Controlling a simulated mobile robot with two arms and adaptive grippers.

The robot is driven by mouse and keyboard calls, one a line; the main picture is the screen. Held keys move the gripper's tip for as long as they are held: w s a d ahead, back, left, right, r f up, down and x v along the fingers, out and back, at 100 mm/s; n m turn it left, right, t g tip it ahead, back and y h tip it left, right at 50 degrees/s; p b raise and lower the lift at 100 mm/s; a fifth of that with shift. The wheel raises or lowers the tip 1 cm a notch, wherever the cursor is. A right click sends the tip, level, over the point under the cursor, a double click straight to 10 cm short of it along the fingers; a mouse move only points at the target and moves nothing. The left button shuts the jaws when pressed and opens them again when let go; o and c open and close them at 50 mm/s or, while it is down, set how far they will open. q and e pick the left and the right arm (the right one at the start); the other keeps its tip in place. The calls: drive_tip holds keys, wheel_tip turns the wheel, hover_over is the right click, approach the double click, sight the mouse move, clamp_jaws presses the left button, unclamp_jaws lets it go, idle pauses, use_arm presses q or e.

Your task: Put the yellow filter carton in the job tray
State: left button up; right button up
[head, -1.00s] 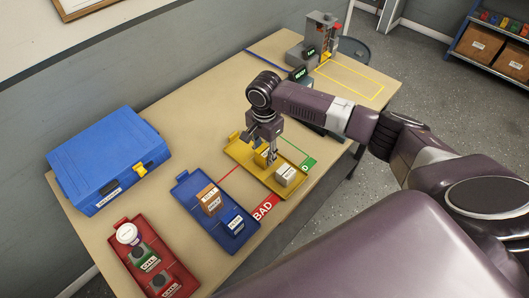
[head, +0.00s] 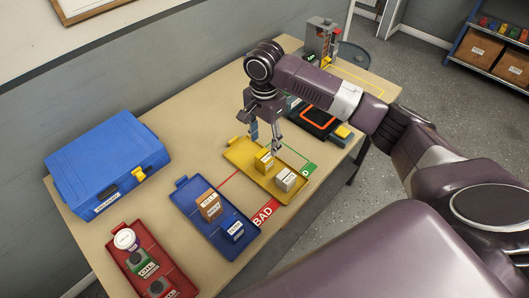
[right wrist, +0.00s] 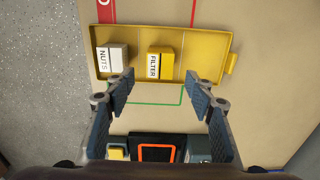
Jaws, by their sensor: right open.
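The yellow filter carton (head: 264,162) stands upright in the middle compartment of the yellow tray (head: 240,155). Its white FILTER label shows in the right wrist view (right wrist: 160,64). A white-and-grey NUTS carton (head: 285,180) stands in the neighbouring compartment. My right gripper (head: 265,142) is open and empty, above and beyond the tray's far edge. In the right wrist view its fingers (right wrist: 160,88) are spread wide, with the filter carton ahead of them and not between them. No tray is legibly labelled as the job tray. My left gripper is not in view.
A blue tray (head: 183,202) with two cartons and a red tray (head: 178,277) with several items stand to the left. A blue case (head: 105,165) sits at the back left. A black device with an orange frame (head: 318,117) lies close to my right arm.

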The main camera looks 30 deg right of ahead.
sight(265, 155)
wheel_tip(265, 155, up, 4)
drive_tip(key=shift+f, duration=0.25)
idle(0.5)
